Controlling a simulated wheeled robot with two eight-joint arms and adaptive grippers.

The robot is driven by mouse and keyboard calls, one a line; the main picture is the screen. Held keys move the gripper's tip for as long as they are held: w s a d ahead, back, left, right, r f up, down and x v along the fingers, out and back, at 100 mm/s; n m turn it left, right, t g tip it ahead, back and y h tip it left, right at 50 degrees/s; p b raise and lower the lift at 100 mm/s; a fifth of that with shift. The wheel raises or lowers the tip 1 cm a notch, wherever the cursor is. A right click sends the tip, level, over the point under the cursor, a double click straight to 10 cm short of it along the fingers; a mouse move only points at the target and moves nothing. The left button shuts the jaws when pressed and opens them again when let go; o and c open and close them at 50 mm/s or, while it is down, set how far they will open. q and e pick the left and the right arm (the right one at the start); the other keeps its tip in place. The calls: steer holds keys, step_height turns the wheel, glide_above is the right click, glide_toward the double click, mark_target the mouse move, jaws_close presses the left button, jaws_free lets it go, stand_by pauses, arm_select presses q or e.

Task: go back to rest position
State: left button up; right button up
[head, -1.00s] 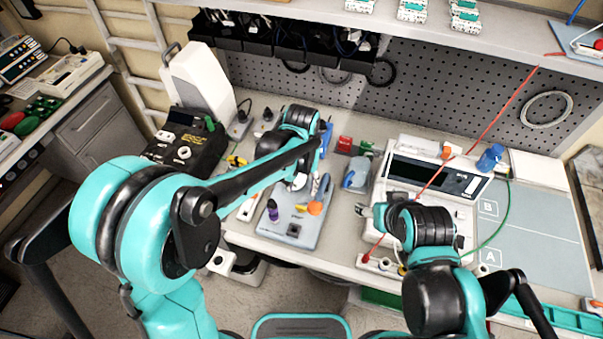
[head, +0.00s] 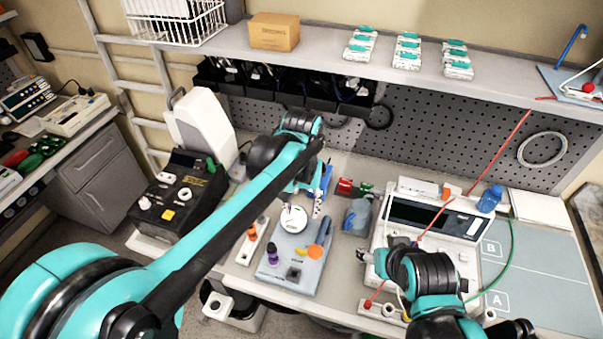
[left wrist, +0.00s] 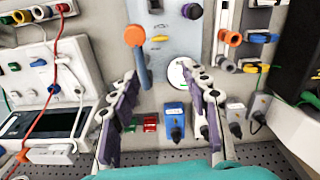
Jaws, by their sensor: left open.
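My left gripper (head: 322,190) reaches over the workbench from the left in the head view, near the back of a grey-blue plate (head: 301,258) with an orange knob and a purple knob. In the left wrist view my left gripper (left wrist: 163,110) is open, its two purple-padded fingers apart. Nothing is held between them; a white round disc and a blue plug (left wrist: 174,122) show beyond the gap. My right arm (head: 425,275) is folded in front of the white pump device (head: 440,220) in the head view. The right gripper's fingers are too hidden to judge.
A black device (head: 180,200) and a white unit (head: 203,125) stand left of my left arm. Black bins (head: 290,85) hang under the shelf (head: 480,80). A red cable runs in front of the pegboard. The grey mat (head: 535,270) marked A and B is bare.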

arm_select(q)
steer(key=s+a+f+n+t+b, duration=0.1)
steer(key=s+a+f+t+b, duration=0.2)
steer(key=a, duration=0.6)
steer(key=s+a+f+n+t+b, duration=0.1)
steer(key=s+a+f+t+b, duration=0.3)
steer(key=s+a+f+b, duration=0.3)
steer(key=s+a+f, duration=0.1)
steer(key=s+a, duration=0.1)
steer(key=shift+s+f+b, duration=0.2)
steer(key=shift+s+b, duration=0.1)
steer(key=shift+b, duration=0.05)
